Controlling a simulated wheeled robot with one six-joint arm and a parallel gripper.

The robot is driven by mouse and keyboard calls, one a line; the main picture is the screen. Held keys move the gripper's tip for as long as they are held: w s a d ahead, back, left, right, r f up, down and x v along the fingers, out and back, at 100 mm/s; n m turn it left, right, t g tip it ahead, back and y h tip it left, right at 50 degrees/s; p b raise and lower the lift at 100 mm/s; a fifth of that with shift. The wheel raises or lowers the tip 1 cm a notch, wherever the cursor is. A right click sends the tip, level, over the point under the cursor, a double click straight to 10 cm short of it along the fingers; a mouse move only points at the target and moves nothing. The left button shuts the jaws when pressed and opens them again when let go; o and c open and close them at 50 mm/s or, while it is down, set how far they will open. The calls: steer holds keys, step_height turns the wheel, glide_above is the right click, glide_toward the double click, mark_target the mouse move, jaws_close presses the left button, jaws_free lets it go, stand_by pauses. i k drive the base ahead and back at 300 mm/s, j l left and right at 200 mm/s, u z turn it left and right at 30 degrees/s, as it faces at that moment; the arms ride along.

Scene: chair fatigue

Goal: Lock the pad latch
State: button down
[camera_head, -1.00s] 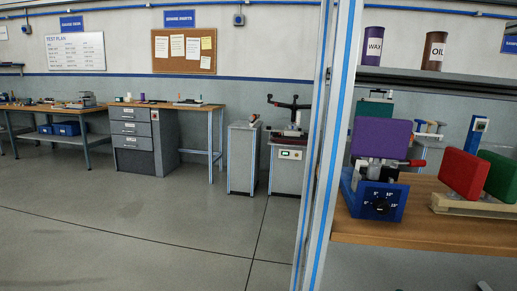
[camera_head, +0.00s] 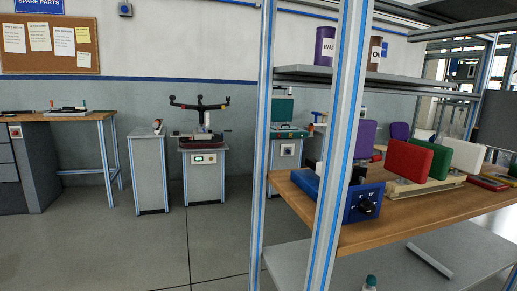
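The pad latch is not clearly visible. A blue fixture (camera_head: 365,201) with a black dial on its front stands on the wooden bench, partly hidden by an aluminium post. A purple pad (camera_head: 364,138) stands upright above it, its left part behind the post. A small red part (camera_head: 376,157) shows low beside the pad; I cannot tell whether it is a latch handle or its position. My gripper is not in view.
The blue-striped aluminium post (camera_head: 339,150) stands in front of the wooden bench (camera_head: 410,212). Red (camera_head: 408,160) and green (camera_head: 428,160) pads stand to the right. A shelf (camera_head: 350,77) holds cans above. Open floor (camera_head: 170,245) lies to the left.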

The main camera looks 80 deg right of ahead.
mark_target(378, 157)
steer(key=i+l+z, duration=0.1)
steer(key=z, duration=0.35)
steer(key=i+z, duration=0.25)
steer(key=z, duration=0.2)
steer(key=i+z, duration=0.15)
steer(key=z, duration=0.3)
steer(key=i+z, duration=0.15)
steer(key=z, duration=0.35)
steer(key=i+j+z, duration=0.15)
steer(key=i+z, duration=0.25)
steer(key=k, duration=0.1)
